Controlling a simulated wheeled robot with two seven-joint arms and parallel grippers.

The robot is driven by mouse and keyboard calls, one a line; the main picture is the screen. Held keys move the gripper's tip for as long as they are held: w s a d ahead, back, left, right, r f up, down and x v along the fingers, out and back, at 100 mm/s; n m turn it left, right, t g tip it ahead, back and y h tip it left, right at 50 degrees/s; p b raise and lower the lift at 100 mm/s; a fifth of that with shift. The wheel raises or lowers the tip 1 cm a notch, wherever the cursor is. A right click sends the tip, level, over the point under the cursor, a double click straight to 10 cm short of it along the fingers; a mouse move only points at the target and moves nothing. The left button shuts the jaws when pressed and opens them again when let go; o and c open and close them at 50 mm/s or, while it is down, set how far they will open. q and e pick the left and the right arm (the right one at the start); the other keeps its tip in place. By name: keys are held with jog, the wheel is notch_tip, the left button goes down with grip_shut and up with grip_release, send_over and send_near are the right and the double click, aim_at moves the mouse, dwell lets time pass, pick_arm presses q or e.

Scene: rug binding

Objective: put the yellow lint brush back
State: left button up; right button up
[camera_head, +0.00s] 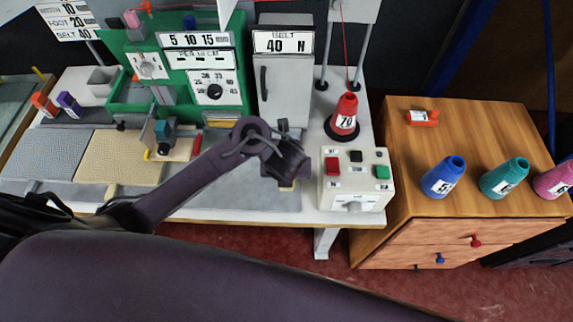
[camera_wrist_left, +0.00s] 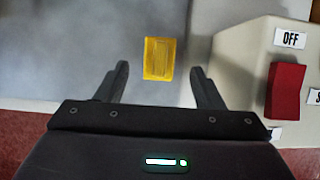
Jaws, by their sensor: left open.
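A yellow block (camera_wrist_left: 159,58), which looks like the lint brush, lies on the grey work surface in the left wrist view. In the head view only a small pale yellow edge of it (camera_head: 287,188) shows beneath my gripper. My left gripper (camera_wrist_left: 160,72) is open, with one finger on each side of the block in the picture and gaps on both sides. I cannot tell how far above the surface the fingers are. In the head view my left gripper (camera_head: 290,174) points down over the grey plate. My right gripper is not in view.
A control box (camera_head: 352,180) with a red button stands close to the right of my left gripper. A grey belt cabinet (camera_head: 285,85) and a red cone (camera_head: 345,115) stand behind. A green panel (camera_head: 185,65) is back left. A wooden cabinet (camera_head: 470,150) bears several spools at right.

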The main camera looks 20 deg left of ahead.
pick_arm(q)
jog(key=p+v, duration=0.2)
jog(key=v, duration=0.2)
jog(key=shift+s+r+p, duration=0.15)
jog(key=shift+r+p, duration=0.15)
jog(key=shift+r, duration=0.05)
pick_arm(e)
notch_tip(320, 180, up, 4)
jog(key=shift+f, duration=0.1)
pick_arm(q)
jog(key=shift+f, duration=0.1)
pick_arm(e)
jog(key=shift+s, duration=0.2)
